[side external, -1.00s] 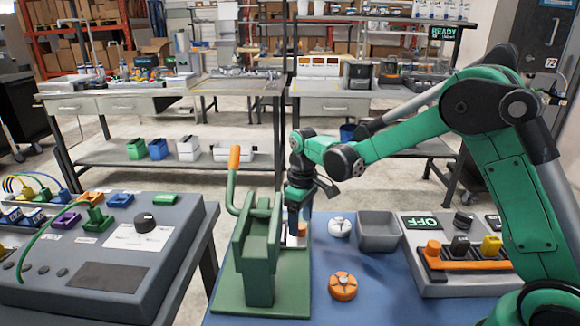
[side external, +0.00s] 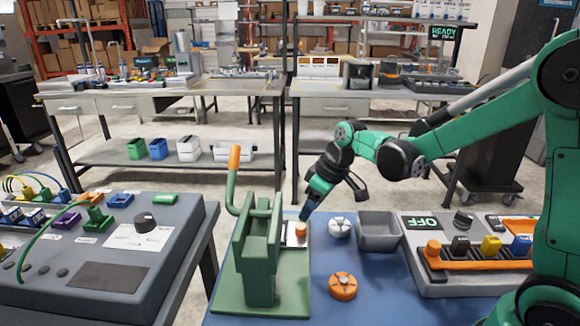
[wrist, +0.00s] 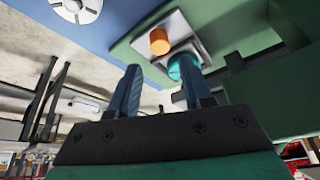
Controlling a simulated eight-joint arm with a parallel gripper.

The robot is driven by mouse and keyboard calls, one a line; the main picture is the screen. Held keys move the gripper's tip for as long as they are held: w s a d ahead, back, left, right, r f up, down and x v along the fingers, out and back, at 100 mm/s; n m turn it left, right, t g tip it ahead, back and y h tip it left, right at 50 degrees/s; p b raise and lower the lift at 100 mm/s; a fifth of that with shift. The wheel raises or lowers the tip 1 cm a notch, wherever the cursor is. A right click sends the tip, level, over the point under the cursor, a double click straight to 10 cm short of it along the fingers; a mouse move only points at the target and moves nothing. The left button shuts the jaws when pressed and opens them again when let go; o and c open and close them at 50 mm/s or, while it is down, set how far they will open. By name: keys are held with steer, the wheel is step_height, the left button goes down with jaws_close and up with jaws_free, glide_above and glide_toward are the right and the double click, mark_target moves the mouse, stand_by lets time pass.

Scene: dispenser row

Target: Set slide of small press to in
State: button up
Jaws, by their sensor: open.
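The small press (side external: 262,245) is a green frame on a green base plate, with an orange-tipped lever (side external: 234,158) standing up at its left. Its slide (side external: 289,238) is a pale metal plate at the press's right side, partly hidden by the frame. An orange knob (side external: 300,230) stands on it. In the wrist view the slide (wrist: 150,67) shows with the orange knob (wrist: 159,41) and a teal round piece (wrist: 184,66) beside it. My gripper (side external: 306,213) is tilted, just above and right of the knob. Its fingers (wrist: 160,75) are apart and empty.
On the blue mat (side external: 375,285) right of the press are a white round part (side external: 340,227), an orange round part (side external: 343,286) and a grey bin (side external: 379,230). A switch panel (side external: 440,285) stands at the right, a grey console (side external: 150,265) at the left.

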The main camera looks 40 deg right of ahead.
mark_target(300, 226)
steer(key=shift+x, duration=2.75)
steer(key=shift+c, duration=0.2)
jaws_close()
steer(key=shift+s+a, duration=0.1)
